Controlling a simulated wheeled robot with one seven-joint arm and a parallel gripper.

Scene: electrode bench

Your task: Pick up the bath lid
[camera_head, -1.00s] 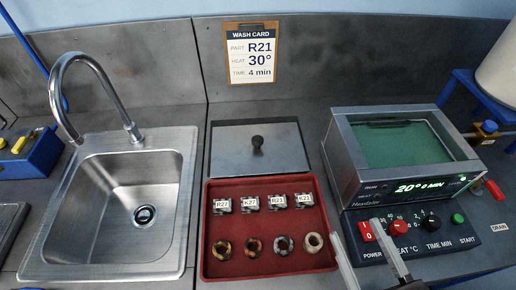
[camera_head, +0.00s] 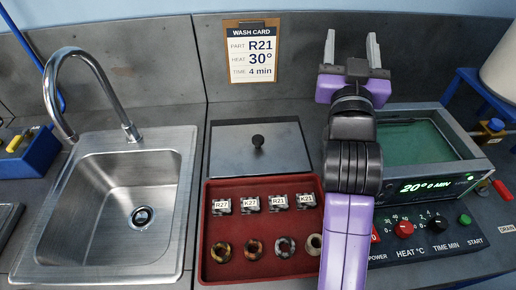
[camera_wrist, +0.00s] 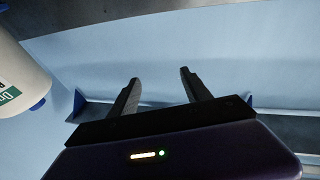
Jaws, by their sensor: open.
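The bath lid (camera_head: 235,150), a flat grey plate with a black knob (camera_head: 258,140), lies on the bench behind the red tray, left of the bath. The bath (camera_head: 455,140) is a grey box with a greenish top opening and a lit display reading 20° 0 MIN. My gripper (camera_head: 352,48) is raised at the upper right of the lid, fingers apart and pointing up in the picture, with nothing between them. The wrist view shows the open fingers (camera_wrist: 158,82) against the pale blue wall; the lid is not in that view.
The red tray (camera_head: 212,262) holds labelled blocks and several rings; my arm partly covers its right side. A steel sink (camera_head: 50,250) with a tall faucet (camera_head: 52,85) is at left. A wash card (camera_head: 251,52) hangs behind. A white container (camera_head: 498,70) stands at right.

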